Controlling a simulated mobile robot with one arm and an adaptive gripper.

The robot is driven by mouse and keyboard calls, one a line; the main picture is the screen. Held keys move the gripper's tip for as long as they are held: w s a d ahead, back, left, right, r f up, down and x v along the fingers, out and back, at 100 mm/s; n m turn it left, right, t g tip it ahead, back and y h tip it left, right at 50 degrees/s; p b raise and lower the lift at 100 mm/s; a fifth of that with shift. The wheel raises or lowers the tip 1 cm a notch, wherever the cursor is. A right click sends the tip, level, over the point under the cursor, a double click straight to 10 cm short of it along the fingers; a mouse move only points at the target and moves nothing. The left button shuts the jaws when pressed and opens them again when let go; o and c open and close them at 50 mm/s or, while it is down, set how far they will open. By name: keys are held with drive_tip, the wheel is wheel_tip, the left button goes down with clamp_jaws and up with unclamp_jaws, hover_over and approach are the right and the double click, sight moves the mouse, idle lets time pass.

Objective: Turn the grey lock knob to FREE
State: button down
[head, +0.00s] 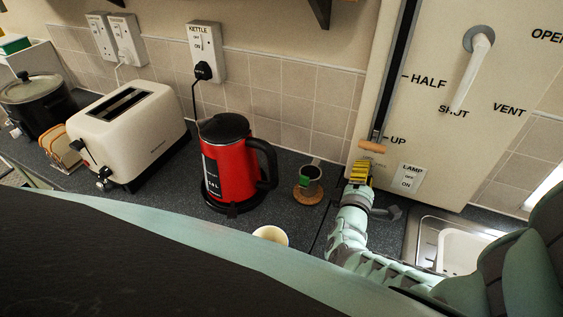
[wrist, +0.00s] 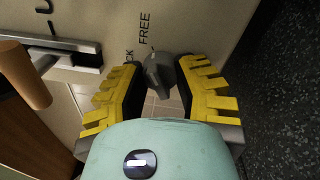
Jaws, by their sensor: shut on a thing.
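The grey lock knob (wrist: 158,73) shows in the wrist view against the cream panel (wrist: 205,22). My gripper (wrist: 160,84) has its yellow-ribbed fingers on both sides of the knob and is shut on it. The word FREE (wrist: 145,28) is printed above the knob. A partly hidden word ending in CK (wrist: 129,57) is at its upper left. I cannot tell exactly which mark the knob points to. In the head view my gripper (head: 360,173) is at the panel's lower left corner, and the knob is hidden behind it.
A wooden slider handle (head: 373,147) is just above my gripper, close on the left in the wrist view (wrist: 22,75). A lamp switch (head: 409,178) is to the right.

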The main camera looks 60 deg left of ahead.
drive_tip(key=shift+w+d+f, duration=0.1)
drive_tip(key=shift+d, duration=0.05)
drive_tip(key=c, duration=0.6)
unclamp_jaws()
drive_tip(key=n, duration=0.2)
drive_tip(key=shift+a+r+n, duration=0.2)
drive_tip(key=shift+a+n, duration=0.05)
drive_tip(key=shift+n, duration=0.15)
drive_tip(key=shift+n+g+p, duration=0.3)
drive_tip(key=shift+n+p, duration=0.05)
drive_tip(key=shift+n, duration=0.75)
drive_tip(key=n, duration=0.4)
drive_tip(key=n+p, duration=0.1)
drive_tip(key=n, duration=0.2)
drive_tip(key=shift+n, duration=0.3)
